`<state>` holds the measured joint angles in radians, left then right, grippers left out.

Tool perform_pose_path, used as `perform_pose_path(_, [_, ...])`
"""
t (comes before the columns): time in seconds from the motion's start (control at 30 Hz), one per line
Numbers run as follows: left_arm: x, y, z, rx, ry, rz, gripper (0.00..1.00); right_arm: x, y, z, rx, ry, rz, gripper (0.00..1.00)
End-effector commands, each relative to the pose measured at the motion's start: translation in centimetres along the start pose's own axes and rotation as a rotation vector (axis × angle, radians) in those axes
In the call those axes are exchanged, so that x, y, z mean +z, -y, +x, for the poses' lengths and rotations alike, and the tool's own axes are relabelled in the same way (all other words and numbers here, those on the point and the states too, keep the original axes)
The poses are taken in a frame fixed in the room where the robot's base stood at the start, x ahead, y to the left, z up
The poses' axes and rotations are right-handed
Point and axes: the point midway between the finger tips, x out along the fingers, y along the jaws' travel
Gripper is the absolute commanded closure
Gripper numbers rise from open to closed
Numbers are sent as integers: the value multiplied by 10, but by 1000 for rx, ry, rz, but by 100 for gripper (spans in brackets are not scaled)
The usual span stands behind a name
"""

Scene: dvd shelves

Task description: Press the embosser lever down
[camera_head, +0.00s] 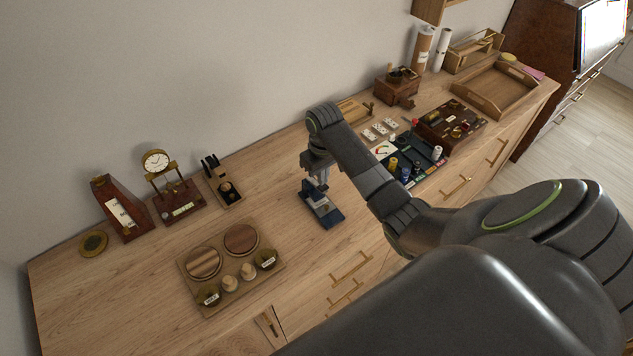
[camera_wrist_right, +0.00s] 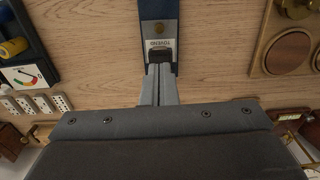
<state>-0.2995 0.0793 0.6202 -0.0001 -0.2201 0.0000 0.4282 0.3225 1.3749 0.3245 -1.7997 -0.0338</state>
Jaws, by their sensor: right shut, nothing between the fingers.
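The embosser (camera_head: 326,214) is a small dark blue press with a pale label, standing on the wooden counter. In the right wrist view the embosser (camera_wrist_right: 158,12) runs in from the top edge, with a brass-coloured round part and a white lettered label. My right gripper (camera_head: 323,184) is at the embosser's far end, pointing down. In the right wrist view its shut fingers (camera_wrist_right: 160,72) reach a dark block at the label's near end; I cannot tell whether they touch it. The lever is hard to make out behind the fingers. My left gripper is not in view.
A wooden tray (camera_head: 213,308) with round lids and knobs stands left of the embosser. A clock (camera_head: 157,162) and metronome (camera_head: 120,212) stand further left. A dark tray (camera_head: 428,165) with spools and a wooden box (camera_head: 457,121) are to the right. Bare counter surrounds the embosser.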

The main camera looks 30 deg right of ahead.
Motion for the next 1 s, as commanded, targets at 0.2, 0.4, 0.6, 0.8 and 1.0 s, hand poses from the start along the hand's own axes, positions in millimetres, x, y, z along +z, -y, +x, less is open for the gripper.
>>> perform_pose_path(0.2, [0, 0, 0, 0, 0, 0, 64, 0, 0, 0, 0, 0, 0, 100])
perform_pose_path(0.4, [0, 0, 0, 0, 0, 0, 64, 0, 0, 0, 0, 0, 0, 100])
perform_pose_path(0.6, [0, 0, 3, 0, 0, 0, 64, 0, 0, 6, 0, 1, 0, 100])
perform_pose_path(0.8, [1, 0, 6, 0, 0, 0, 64, 0, 0, 12, 0, 0, 0, 100])
perform_pose_path(1.0, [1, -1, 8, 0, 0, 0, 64, 0, 0, 18, 0, 1, 0, 100])
